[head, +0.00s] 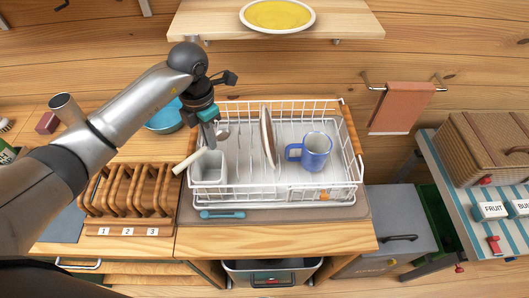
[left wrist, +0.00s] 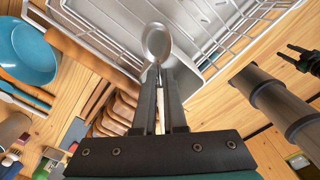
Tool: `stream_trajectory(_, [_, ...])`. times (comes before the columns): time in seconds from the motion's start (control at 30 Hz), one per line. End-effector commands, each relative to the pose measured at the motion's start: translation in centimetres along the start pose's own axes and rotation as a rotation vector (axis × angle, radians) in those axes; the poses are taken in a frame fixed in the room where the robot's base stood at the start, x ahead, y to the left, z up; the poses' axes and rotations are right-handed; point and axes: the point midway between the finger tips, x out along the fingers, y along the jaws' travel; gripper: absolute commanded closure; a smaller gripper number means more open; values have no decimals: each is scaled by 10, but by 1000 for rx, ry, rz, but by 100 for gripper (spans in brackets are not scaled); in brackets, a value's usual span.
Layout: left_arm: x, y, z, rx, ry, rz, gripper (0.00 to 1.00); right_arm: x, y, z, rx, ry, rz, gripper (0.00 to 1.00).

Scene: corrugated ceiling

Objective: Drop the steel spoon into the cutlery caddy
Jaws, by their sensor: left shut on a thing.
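The steel spoon (head: 222,134) is held by my left gripper (head: 211,146), above the back of the cutlery caddy (head: 210,173) in the head view. In the left wrist view the spoon's bowl (left wrist: 157,42) sticks out beyond the fingertips, and its handle runs back between the two fingers. The caddy is a pale grey open box in the front left corner of the dish rack. A cream handle (head: 189,161) crosses its left rim. What seems to be my right gripper (left wrist: 300,59) shows small and dark in the left wrist view; its jaw opening is unclear.
The white wire dish rack (head: 240,186) also holds an upright plate (head: 267,138) and a blue mug (head: 315,151). A wooden rack (head: 130,196) numbered 1 to 3 stands left of the caddy. A blue bowl (head: 163,118) sits behind my left arm. A teal-handled utensil (head: 222,214) lies in front.

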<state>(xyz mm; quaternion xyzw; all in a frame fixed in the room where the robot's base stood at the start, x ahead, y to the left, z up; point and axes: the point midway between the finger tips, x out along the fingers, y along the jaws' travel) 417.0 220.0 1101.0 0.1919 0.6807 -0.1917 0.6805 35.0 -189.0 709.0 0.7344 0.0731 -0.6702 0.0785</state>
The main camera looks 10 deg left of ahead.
Motion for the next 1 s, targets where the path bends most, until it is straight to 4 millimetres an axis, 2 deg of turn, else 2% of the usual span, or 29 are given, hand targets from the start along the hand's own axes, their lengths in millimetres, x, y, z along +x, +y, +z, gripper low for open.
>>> stream_trajectory(0.03, [0,0,0,0,0,0,100,0,0,0,0,0,0,53])
stream_trajectory(0.07, [0,0,0,0,0,0,88,0,0,0,0,0,0,53])
stream_trajectory(0.33, [0,0,0,0,0,0,58,0,0,0,0,0,0,53])
stream_trajectory(0.6, [-1,0,0,0,0,0,56,0,0,0,0,0,0,53])
stream_trajectory(0.73, [-10,0,1,0,-2,1,56,1,0,0,0,0,0,53])
stream_trajectory(0.87, [-32,1,1,1,-5,4,56,4,0,1,0,0,-1,53])
stream_trajectory(1.0, [-67,2,1,0,-6,6,56,9,-1,1,0,0,-1,53])
